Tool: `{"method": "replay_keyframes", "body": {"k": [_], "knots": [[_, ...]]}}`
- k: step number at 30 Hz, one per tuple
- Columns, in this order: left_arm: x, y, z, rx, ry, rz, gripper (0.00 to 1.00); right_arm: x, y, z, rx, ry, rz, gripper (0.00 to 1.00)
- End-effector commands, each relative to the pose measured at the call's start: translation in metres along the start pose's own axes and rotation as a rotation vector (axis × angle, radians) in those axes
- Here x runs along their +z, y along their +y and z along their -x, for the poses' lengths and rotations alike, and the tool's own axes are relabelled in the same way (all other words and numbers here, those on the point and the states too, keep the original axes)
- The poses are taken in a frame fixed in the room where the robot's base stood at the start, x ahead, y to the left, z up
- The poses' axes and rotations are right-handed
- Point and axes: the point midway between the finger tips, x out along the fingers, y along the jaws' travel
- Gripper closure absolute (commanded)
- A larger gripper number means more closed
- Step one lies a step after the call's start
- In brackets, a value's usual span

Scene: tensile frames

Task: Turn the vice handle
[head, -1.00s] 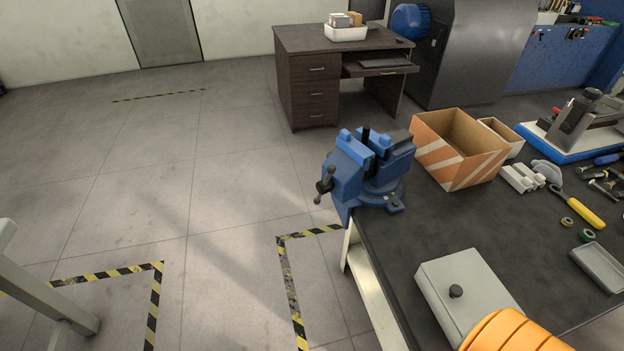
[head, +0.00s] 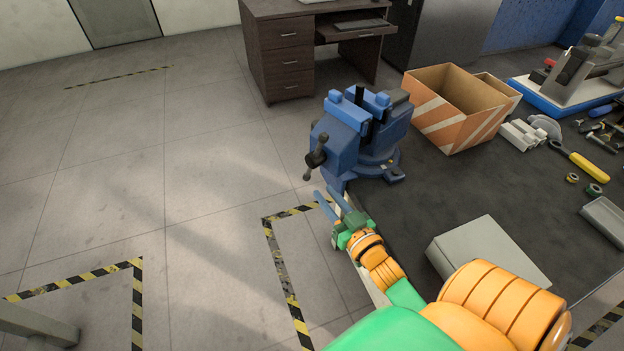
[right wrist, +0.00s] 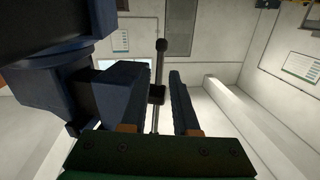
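The blue vice (head: 345,140) is mounted at the left corner of the dark workbench. Its handle (head: 316,157), a dark bar with knobbed ends, sits on the vice's left face, tilted from upright. My right gripper (head: 331,198) is below the handle in the head view, its two blue fingers apart and empty, pointing up toward it. In the right wrist view the handle bar (right wrist: 158,85) appears upright between the open fingers, but whether it lies between them in depth I cannot tell. The vice body (right wrist: 45,70) fills the left of that view. My left gripper is not in view.
A dark upright piece (head: 360,97) stands at the vice jaws. A striped orange box (head: 452,128) is to the right on the workbench (head: 425,185), and a grey box (head: 490,250) is nearer. Open floor lies left of the bench.

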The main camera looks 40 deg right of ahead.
Motion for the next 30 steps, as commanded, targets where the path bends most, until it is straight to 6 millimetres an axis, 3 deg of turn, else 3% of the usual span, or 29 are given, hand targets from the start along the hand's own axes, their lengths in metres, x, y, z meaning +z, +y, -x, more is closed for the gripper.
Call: {"method": "replay_keyframes", "body": {"k": [3, 12, 20, 24, 30], "knots": [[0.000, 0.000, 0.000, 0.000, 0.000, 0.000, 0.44, -0.011, -0.001, -0.015, -0.006, 0.030, 0.000, 0.72], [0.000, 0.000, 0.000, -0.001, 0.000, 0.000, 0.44, -0.010, -0.001, -0.067, -0.005, 0.025, -0.001, 0.72], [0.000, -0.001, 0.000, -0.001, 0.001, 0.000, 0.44, -0.009, -0.001, -0.071, -0.005, 0.022, 0.000, 0.72], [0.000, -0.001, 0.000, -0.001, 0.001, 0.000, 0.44, -0.009, -0.001, -0.071, -0.004, 0.021, 0.000, 1.00], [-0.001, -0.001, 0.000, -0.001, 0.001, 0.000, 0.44, -0.009, -0.001, -0.071, -0.004, 0.021, 0.000, 1.00]]}}
